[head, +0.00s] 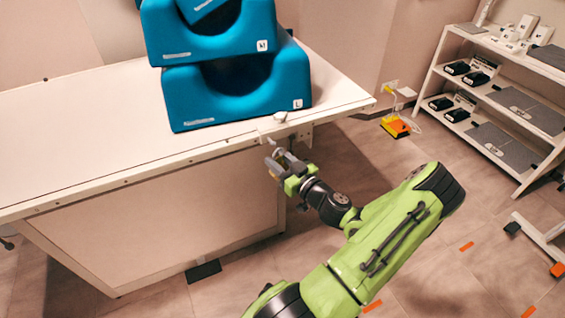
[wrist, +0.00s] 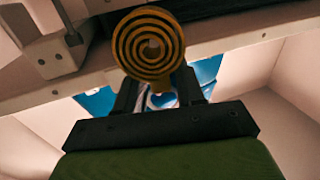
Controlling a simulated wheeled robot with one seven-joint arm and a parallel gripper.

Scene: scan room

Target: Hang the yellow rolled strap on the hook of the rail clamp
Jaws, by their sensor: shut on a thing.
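The yellow rolled strap (wrist: 148,43) shows in the wrist view as a yellow and dark spiral, with a short yellow end reaching down between the fingers. My gripper (wrist: 158,82) is shut on that end, and the roll stands beyond the fingertips. In the head view my gripper (head: 278,163) is at the table's near edge, just below the rail clamp (head: 286,127); I cannot make out the strap there. The pale block of the clamp (wrist: 52,58) is left of the roll in the wrist view, apart from it in the picture. I cannot clearly make out its hook.
The white table (head: 90,110) carries stacked blue foam blocks (head: 240,85) close behind the clamp. Its edge rail (wrist: 235,45) runs across the wrist view behind the roll. A shelf rack (head: 500,100) stands at the right. The floor between is mostly clear.

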